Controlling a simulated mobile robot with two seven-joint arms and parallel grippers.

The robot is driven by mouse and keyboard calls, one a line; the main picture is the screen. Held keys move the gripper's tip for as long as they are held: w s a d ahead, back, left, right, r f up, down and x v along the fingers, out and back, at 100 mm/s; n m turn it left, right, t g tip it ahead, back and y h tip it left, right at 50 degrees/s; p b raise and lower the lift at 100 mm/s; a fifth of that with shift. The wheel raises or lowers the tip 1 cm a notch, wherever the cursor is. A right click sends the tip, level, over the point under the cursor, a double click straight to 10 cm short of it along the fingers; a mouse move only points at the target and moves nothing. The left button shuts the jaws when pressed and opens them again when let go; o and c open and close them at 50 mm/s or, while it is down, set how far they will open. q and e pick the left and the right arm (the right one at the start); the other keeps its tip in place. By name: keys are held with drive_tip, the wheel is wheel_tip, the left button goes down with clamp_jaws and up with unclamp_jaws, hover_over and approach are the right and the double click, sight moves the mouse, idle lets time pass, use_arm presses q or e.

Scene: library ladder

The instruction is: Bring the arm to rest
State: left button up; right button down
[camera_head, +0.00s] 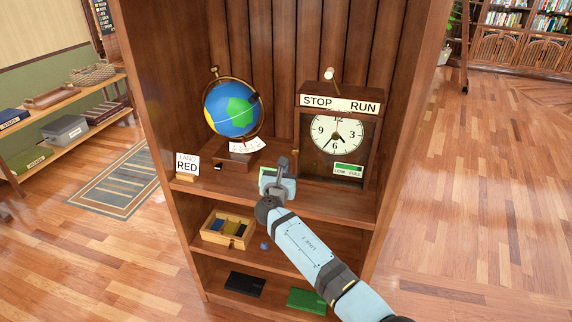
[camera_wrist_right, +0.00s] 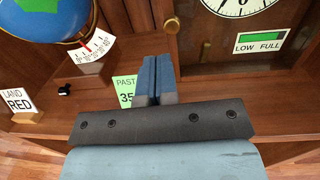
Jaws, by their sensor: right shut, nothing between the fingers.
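My right arm reaches up from the lower right in the head view. My right gripper (camera_head: 282,165) hovers in front of the upper shelf of a wooden bookcase, between a globe and a clock, apart from both. In the wrist view its two blue-grey fingers (camera_wrist_right: 157,78) are pressed together with nothing between them. A green and white card (camera_wrist_right: 125,89) reading "PAST 35" is partly hidden behind the fingers; it also shows beside the gripper in the head view (camera_head: 267,175). My left gripper is not in view.
The globe (camera_head: 232,108) stands on the shelf left of the clock (camera_head: 338,135), below a "STOP RUN" sign (camera_head: 340,103). A "LAND RED" card (camera_head: 187,163) is at left. A divided wooden tray (camera_head: 228,228) sits on the shelf below. Open floor (camera_head: 480,180) lies at right.

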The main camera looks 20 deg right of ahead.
drive_tip(key=s+a+f+m+g+y+p, duration=0.1)
drive_tip(key=s+f+m+g+y+p, duration=0.15)
drive_tip(key=s+f+m, duration=0.6)
drive_tip(key=s+f+m+g+y+p, duration=0.15)
drive_tip(key=s+f+y, duration=0.35)
drive_tip(key=s, duration=0.9)
use_arm(q)
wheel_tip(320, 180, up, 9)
drive_tip(key=p, duration=0.5)
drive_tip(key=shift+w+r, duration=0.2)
use_arm(e)
drive_tip(key=s+d+r+m+g+y, duration=0.1)
drive_tip(key=s+m+y, duration=0.3)
drive_tip(key=s+m, duration=1.3)
drive_tip(key=s, duration=0.6)
drive_tip(key=shift+s+r, duration=0.2)
drive_tip(key=shift+s, duration=0.15)
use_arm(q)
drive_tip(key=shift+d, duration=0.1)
use_arm(e)
drive_tip(key=shift+w+d+y, duration=0.1)
drive_tip(key=shift+y, duration=0.15)
